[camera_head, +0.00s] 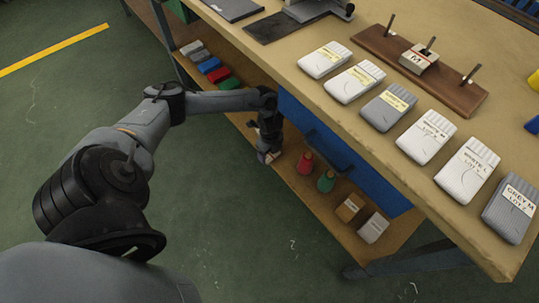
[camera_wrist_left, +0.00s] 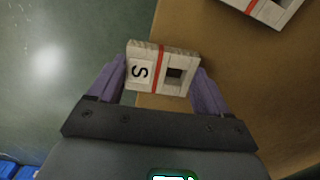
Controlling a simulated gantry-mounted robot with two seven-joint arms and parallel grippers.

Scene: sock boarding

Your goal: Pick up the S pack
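The S pack (camera_wrist_left: 142,72) is a small pale block with a black S, a red band and a dark square window. In the left wrist view it sits between the two purple fingers of my left gripper (camera_wrist_left: 158,82), which touch its two sides. The pack overlaps the edge of the brown shelf, with green floor to its left. In the head view my left gripper (camera_head: 268,154) is low at the bench's lower shelf, and the pack is too small there to make out clearly. My right gripper is not in view.
Another red-banded pack (camera_wrist_left: 265,8) lies on the shelf at upper right. The lower shelf (camera_head: 292,192) also holds red and green spools (camera_head: 305,163). On the bench top are a row of sock packs (camera_head: 388,107) and a wooden peg board (camera_head: 455,92) with an M pack (camera_head: 417,59).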

